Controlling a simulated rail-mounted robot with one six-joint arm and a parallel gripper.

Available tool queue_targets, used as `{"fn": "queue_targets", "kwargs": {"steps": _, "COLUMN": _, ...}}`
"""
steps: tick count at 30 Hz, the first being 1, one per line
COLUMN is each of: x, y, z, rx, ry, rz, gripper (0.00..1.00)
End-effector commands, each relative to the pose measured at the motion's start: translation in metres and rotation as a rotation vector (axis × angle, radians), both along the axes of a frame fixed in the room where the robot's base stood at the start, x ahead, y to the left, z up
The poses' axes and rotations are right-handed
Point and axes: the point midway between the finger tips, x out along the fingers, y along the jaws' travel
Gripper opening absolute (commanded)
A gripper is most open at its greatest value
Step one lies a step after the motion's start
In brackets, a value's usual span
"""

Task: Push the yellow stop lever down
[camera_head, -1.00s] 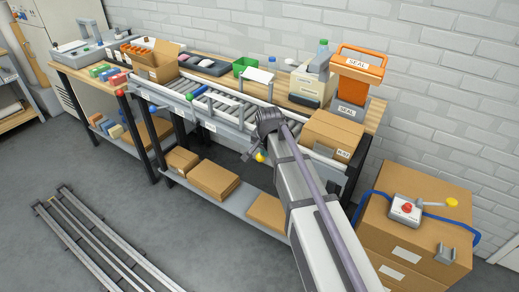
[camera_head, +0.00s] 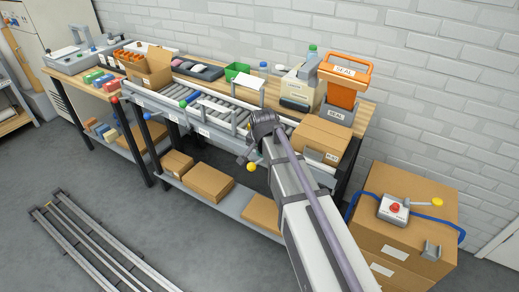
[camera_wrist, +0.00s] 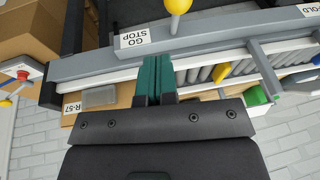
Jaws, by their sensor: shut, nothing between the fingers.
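The stop lever's yellow ball knob (camera_wrist: 178,6) is at the top edge of the wrist view. Its short stem runs to the grey conveyor rail, beside a white GO/STOP label (camera_wrist: 135,38). In the head view the yellow knob (camera_head: 251,167) hangs at the conveyor's front edge, close to my wrist. My gripper (camera_wrist: 154,66) has its teal fingers together and empty. The fingertips are below the knob in the wrist picture, near the rail and label, apart from the knob. In the head view my own arm largely hides the fingers.
A control box with a red button (camera_head: 394,209) and another yellow knob (camera_head: 437,202) sits on stacked cartons at right. A carton (camera_head: 320,138) and an orange SEAL unit (camera_head: 342,80) stand at the conveyor's right end. Rollers (camera_wrist: 215,72) lie behind the rail. Left-front floor holds metal rails (camera_head: 90,240).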

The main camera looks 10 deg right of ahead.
Motion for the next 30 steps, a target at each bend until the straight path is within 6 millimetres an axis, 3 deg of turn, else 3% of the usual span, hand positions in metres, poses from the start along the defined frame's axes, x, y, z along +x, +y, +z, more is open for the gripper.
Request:
{"fn": "queue_targets", "kwargs": {"steps": 1, "x": -0.007, "y": 0.001, "z": 0.025, "rx": 0.000, "ry": 0.000, "rz": 0.001, "gripper": 0.00}}
{"fn": "queue_targets", "kwargs": {"steps": 7, "x": -0.022, "y": 0.006, "z": 0.060, "rx": 0.000, "ry": 0.000, "rz": 0.001, "gripper": 0.00}}
{"fn": "queue_targets", "kwargs": {"steps": 26, "x": -0.028, "y": 0.008, "z": 0.061, "rx": -0.020, "ry": 0.019, "rz": 0.063, "gripper": 0.00}}
{"fn": "queue_targets", "kwargs": {"steps": 28, "x": -0.050, "y": 0.008, "z": 0.058, "rx": -0.056, "ry": 0.085, "rz": 0.208, "gripper": 0.00}}
{"fn": "queue_targets", "kwargs": {"steps": 29, "x": -0.069, "y": 0.008, "z": 0.056, "rx": -0.070, "ry": 0.126, "rz": 0.293, "gripper": 0.00}}
{"fn": "queue_targets", "kwargs": {"steps": 30, "x": -0.101, "y": 0.007, "z": 0.054, "rx": -0.082, "ry": 0.185, "rz": 0.413, "gripper": 0.00}}
